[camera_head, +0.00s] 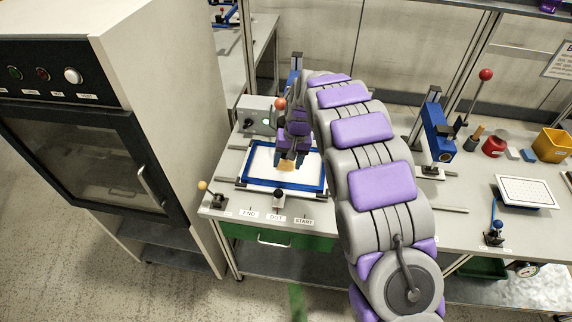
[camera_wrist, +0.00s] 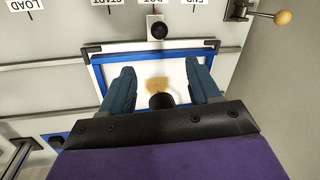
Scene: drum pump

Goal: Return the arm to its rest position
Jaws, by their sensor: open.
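My arm (camera_head: 378,180), grey with purple pads, arches from the lower right of the head view over the workbench. My gripper (camera_head: 290,160) points down over a white panel in a blue frame (camera_head: 246,184). In the wrist view my gripper (camera_wrist: 160,75) is open, its two blue-grey fingers apart over the same blue frame (camera_wrist: 150,46). A tan patch (camera_wrist: 157,84) shows between the fingers; I cannot tell whether it lies on the panel. A dark round part below it hides some of the panel. Nothing is visibly gripped.
An oven-like cabinet (camera_head: 88,130) stands left of the bench. A grey control box (camera_head: 258,116) is behind the frame. A ball-tipped lever (camera_head: 210,193) is at the bench's front left. A blue press (camera_head: 436,130), red pot (camera_head: 494,146) and yellow bin (camera_head: 552,145) stand right of my arm.

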